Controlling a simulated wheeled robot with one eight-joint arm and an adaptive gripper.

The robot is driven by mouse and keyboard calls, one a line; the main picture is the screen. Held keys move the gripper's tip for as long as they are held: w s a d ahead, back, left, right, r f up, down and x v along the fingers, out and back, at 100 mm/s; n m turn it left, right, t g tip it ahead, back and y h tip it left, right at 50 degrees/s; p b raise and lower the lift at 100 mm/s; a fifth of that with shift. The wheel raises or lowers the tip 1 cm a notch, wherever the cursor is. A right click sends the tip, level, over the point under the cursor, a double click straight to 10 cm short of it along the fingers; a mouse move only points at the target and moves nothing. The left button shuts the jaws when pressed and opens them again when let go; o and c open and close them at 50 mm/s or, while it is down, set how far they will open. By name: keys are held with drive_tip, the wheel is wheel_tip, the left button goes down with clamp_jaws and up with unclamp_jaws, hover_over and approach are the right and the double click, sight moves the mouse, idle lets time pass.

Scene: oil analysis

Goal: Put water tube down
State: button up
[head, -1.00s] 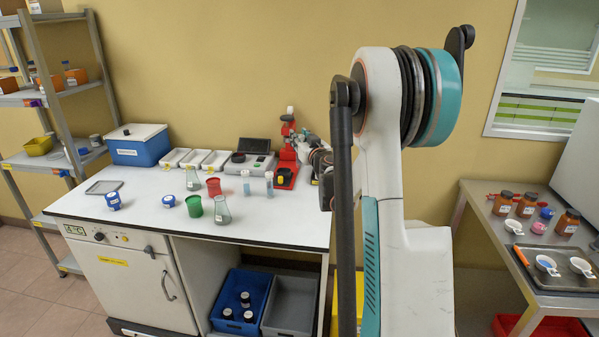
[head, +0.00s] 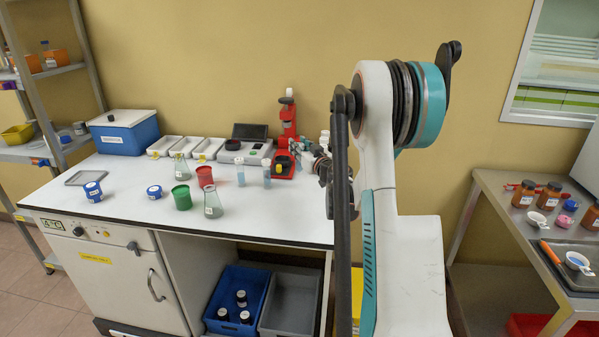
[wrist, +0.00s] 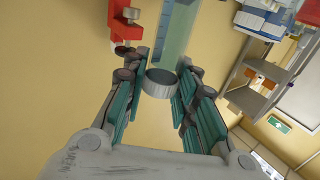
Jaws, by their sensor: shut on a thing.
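In the wrist view my gripper (wrist: 160,74) is shut on the water tube. The tube's grey round cap (wrist: 160,83) sits between the two fingers, and its clear blue-green body (wrist: 178,32) runs on toward the top of the view. In the head view my gripper (head: 321,155) is over the right side of the white bench (head: 110,206), partly hidden behind my arm. The held tube cannot be told clearly there. Two other capped tubes with blue liquid stand upright on the bench, one (head: 240,173) left of the other (head: 267,175).
A red device (head: 288,120) stands at the back, near my gripper. A red cup (head: 205,176), a green cup (head: 181,197) and a flask (head: 212,203) stand left of the tubes. White trays (head: 208,150) line the back.

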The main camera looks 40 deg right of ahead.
sight(300, 174)
drive_tip(key=shift+f+b, duration=1.15)
drive_tip(key=shift+f, duration=2.35)
drive_tip(key=shift+f, duration=0.15)
drive_tip(key=o, duration=1)
drive_tip(key=shift+r, duration=0.2)
drive_tip(key=p+v, duration=0.3)
drive_tip(key=v, duration=0.9)
drive_tip(key=shift+f, duration=0.1)
